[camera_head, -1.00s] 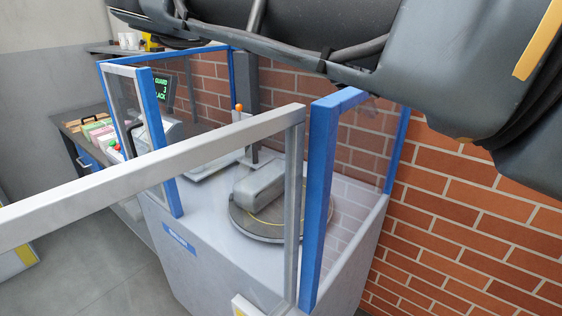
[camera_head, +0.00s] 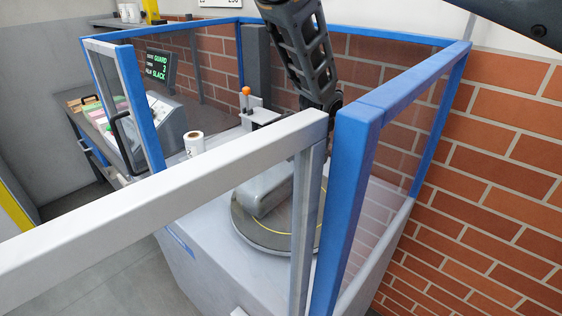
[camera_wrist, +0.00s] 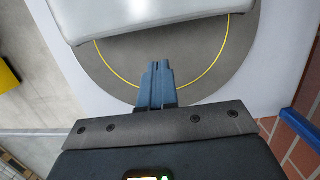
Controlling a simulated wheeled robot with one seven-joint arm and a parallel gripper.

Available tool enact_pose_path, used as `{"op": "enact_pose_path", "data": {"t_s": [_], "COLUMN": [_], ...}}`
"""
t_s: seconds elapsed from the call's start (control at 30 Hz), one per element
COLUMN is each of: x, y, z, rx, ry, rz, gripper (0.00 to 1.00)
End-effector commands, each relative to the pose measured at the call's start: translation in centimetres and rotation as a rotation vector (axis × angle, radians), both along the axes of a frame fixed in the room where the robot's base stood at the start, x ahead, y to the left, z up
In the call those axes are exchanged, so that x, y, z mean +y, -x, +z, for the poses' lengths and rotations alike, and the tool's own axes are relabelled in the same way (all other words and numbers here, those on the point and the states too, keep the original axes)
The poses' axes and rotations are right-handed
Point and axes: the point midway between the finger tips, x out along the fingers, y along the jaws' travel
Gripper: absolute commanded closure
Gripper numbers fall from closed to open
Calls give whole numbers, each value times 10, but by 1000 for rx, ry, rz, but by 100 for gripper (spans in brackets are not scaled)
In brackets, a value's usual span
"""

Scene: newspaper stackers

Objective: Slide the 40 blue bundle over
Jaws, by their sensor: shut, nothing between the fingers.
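A pale grey bundle (camera_head: 264,190) lies on the round dark turntable (camera_head: 248,232) with a yellow ring line. No blue or number shows on it. In the wrist view the bundle (camera_wrist: 160,18) fills the top, its near edge just beyond the fingertips, on the turntable (camera_wrist: 108,68). My gripper (camera_wrist: 157,68) is shut and empty, its fingers pointing at that edge over the turntable. I cannot tell whether they touch. In the head view my arm comes down inside the guard, and the gripper is hidden behind the frame post.
Blue posts (camera_head: 345,200) and a grey rail (camera_head: 150,190) with clear panels fence the turntable. A brick wall (camera_head: 500,170) stands right. A screen (camera_head: 160,66) reads GUARD, SLACK. A white roll (camera_head: 194,143) and an orange-knobbed lever (camera_head: 246,92) stand behind.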

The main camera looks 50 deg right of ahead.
Motion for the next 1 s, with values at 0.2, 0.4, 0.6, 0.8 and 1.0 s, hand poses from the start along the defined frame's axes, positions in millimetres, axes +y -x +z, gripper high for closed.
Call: {"op": "enact_pose_path", "data": {"t_s": [0.2,0.4,0.6,0.8,1.0], "x": [1,2,2,3,4], "y": [-43,-75,-80,-80,-79], "z": [3,2,-13,-18,-20], "rx": [0,0,3,2,4], "ry": [3,3,2,2,1], "rz": [5,2,-1,-1,0], "gripper": [100,100,100,100,100]}}
